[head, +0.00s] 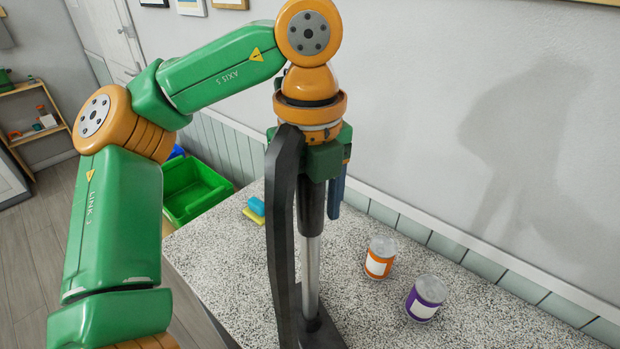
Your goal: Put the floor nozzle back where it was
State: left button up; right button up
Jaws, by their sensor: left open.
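A silver tube (311,268) with a black upper sleeve stands upright on the speckled counter (215,245). A flat black foot (320,334) at its lower end looks like the floor nozzle, partly cut off by the bottom edge. A tall dark curved piece (282,240) rises beside the tube on the left; whether it belongs to the same object I cannot tell. My left gripper (318,195) points down at the tube's upper end, open, with one slate-blue finger showing right of the sleeve. Its other finger is hidden behind the curved piece. My right gripper is not in view.
A can with an orange label (380,262) and a can with a purple label (425,302) stand right of the tube. A blue-and-yellow item (254,210) lies behind it on the left. A green bin (192,190) sits beyond the counter. The wall runs close along the right.

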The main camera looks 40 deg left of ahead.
pick_arm(q)
notch_tip(320, 180, up, 5)
jog(key=shift+r+p, duration=0.15)
jog(key=shift+p, duration=0.9)
notch_tip(320, 180, up, 5)
jog(key=shift+s+d+f, duration=0.1)
jog(key=shift+f, duration=0.1)
jog(key=shift+r, duration=0.6)
